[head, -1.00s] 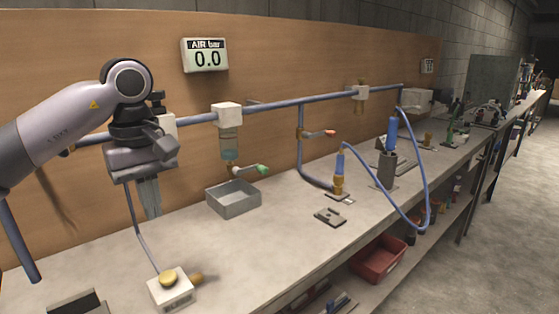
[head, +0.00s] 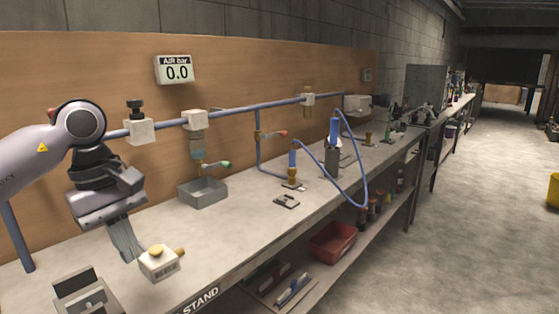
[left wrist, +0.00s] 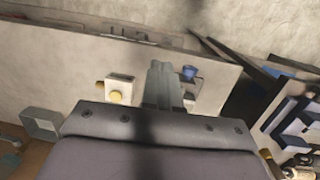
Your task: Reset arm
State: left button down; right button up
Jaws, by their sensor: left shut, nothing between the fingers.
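My left gripper (head: 130,254) hangs at the left of the head view, fingers pointing down, shut and empty. Its fingers are just up and left of a white block with a yellow knob (head: 160,262) on the bench; I cannot tell if they touch. In the left wrist view my left gripper's fingers (left wrist: 161,82) show close together with nothing between them. A white block with a yellow knob (left wrist: 118,90) lies left of them there. My right gripper is not in view.
The bench (head: 235,228) carries a grey tray (head: 203,192) and a blue hose (head: 362,178). A blue-grey pipe (head: 245,112) with valves runs along the wooden panel. A red bin (head: 333,240) sits below.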

pick_arm(q)
jog(key=s+d+f+n+g+h+p, duration=0.1)
jog(key=s+d+f+n+h, duration=0.15)
jog(key=d+n+h, duration=0.55)
jog(key=s+d+f+n+g+h, duration=0.1)
jog(key=s+d+f+n+h, duration=0.2)
jog(key=d+h, duration=0.85)
jog(key=w+a+f+n+t+y, duration=0.1)
jog(key=a+f+n+t+y, duration=0.25)
jog(key=n+t, duration=0.6)
jog(key=w+a+f+n+t+y, duration=0.15)
jog(key=f+n+t+y, duration=0.3)
jog(key=n, duration=0.95)
jog(key=a+f+n+t+y, duration=0.35)
jog(key=f+n+t, duration=0.2)
jog(key=n, duration=0.65)
jog(key=s+a+f+n+g+y, duration=0.3)
jog(key=s+a+f+n, duration=0.1)
jog(key=s+f+n, duration=0.2)
jog(key=s+a+f+n+g+y+p, duration=0.1)
jog(key=s+a+f+n+g+y, duration=0.2)
jog(key=s+f+n, duration=0.4)
notch_tip(320, 180, down, 4)
jog(key=shift+s+a+f+g+y, duration=0.15)
jog(key=shift+s+a+g+y, duration=0.25)
jog(key=shift+s+y, duration=0.35)
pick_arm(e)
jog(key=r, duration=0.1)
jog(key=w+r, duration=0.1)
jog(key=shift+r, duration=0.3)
